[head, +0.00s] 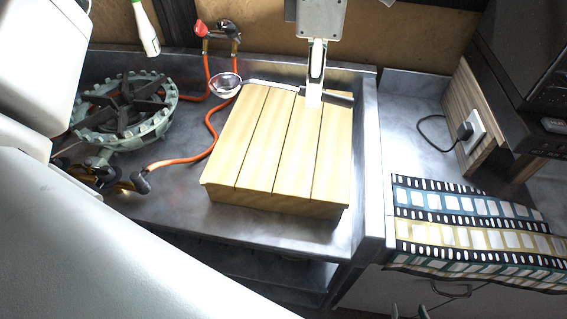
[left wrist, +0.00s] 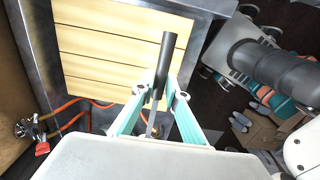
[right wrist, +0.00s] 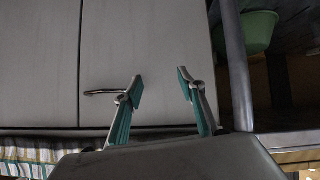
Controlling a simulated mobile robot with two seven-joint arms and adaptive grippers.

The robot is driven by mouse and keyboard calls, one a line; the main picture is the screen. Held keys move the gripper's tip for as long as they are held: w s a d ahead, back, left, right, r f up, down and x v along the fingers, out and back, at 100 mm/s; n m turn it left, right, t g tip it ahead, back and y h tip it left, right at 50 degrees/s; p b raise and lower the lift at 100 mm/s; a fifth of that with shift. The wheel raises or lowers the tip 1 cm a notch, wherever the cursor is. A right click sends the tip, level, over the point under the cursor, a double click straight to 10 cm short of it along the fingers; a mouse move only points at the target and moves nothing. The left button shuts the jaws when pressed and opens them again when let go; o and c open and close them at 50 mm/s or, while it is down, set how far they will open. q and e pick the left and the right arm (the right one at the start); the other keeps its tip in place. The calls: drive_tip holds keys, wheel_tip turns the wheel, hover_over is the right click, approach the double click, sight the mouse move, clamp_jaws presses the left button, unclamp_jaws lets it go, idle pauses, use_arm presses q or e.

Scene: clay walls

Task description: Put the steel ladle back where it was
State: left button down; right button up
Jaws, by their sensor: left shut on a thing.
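The steel ladle (head: 226,84) has a round bowl, a thin steel shaft and a dark handle. In the head view it lies nearly level across the far edge of the slatted wooden block, bowl to the left. My left gripper (head: 315,97) is shut on it near the dark handle. In the left wrist view the dark handle (left wrist: 165,62) sticks out past the fingers; the bowl is hidden there. I cannot tell whether the ladle touches the block. My right gripper (right wrist: 160,85) is open and empty, in front of pale cabinet doors.
The wooden block (head: 265,150) stands on a steel counter (head: 180,205). A gas burner (head: 125,105) with orange hoses is at left. A raised metal edge (head: 370,170) divides the counter. A striped cloth (head: 470,225) and a plug with a cable (head: 468,130) are at right.

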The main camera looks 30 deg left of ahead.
use_arm(q)
drive_tip(key=b, duration=0.1)
hover_over(306, 170)
wheel_tip(306, 170, down, 15)
drive_tip(key=shift+f, duration=2.05)
drive_tip(key=shift+w+f, duration=0.1)
drive_tip(key=shift+f, duration=0.1)
drive_tip(key=c, duration=2)
unclamp_jaws()
